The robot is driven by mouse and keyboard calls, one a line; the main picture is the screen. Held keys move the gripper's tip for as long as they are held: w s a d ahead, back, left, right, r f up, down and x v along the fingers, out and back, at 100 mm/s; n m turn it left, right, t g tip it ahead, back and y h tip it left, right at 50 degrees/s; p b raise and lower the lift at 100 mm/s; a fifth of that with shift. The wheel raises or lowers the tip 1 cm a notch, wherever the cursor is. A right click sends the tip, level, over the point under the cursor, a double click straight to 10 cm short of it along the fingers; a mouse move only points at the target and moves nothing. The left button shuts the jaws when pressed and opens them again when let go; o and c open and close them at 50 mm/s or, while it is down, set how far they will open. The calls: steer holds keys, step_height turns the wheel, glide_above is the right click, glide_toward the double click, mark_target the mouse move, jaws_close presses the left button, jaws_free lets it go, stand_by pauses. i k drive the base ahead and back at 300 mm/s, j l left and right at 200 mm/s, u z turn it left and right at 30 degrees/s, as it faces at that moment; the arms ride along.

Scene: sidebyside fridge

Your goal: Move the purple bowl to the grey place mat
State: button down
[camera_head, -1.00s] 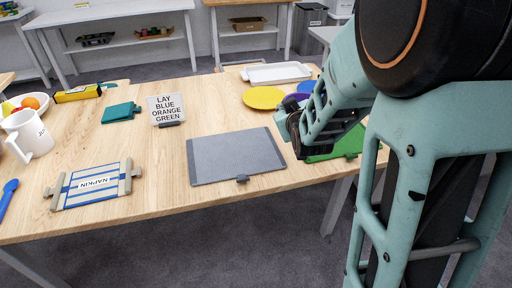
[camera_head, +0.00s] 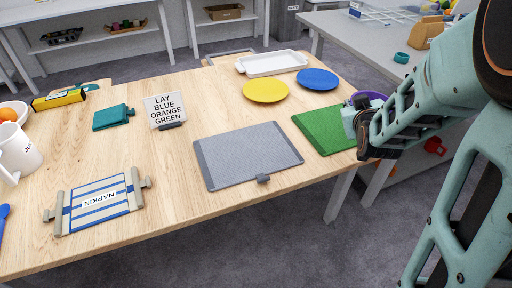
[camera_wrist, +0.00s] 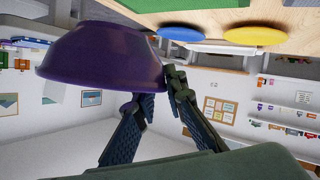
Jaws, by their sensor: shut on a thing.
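The purple bowl (camera_head: 371,97) is at the right end of the table in the head view, partly hidden behind my gripper. My gripper (camera_head: 362,128) is at the right edge of the green mat. In the wrist view the bowl (camera_wrist: 105,55) is large and appears upside down, as the whole picture does. My gripper's fingers (camera_wrist: 160,85) are closed on its rim. The grey place mat (camera_head: 248,157) lies flat and bare near the front middle of the table, left of the green mat.
The green mat (camera_head: 322,129) lies right of the grey mat. A yellow plate (camera_head: 265,90), a blue plate (camera_head: 318,78) and a white tray (camera_head: 272,63) are behind. A sign (camera_head: 164,109) and a napkin (camera_head: 101,203) are to the left.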

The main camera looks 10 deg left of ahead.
mark_target(246, 150)
steer(key=k+j+z, duration=0.1)
steer(key=j+z, duration=0.15)
steer(key=k+j+z, duration=0.2)
steer(key=j, duration=0.15)
steer(key=k+j, duration=0.1)
steer(key=j, duration=0.25)
steer(key=k+j+z, duration=0.1)
steer(key=j, duration=0.25)
steer(key=k+j+z, duration=0.1)
steer(key=j, duration=0.2)
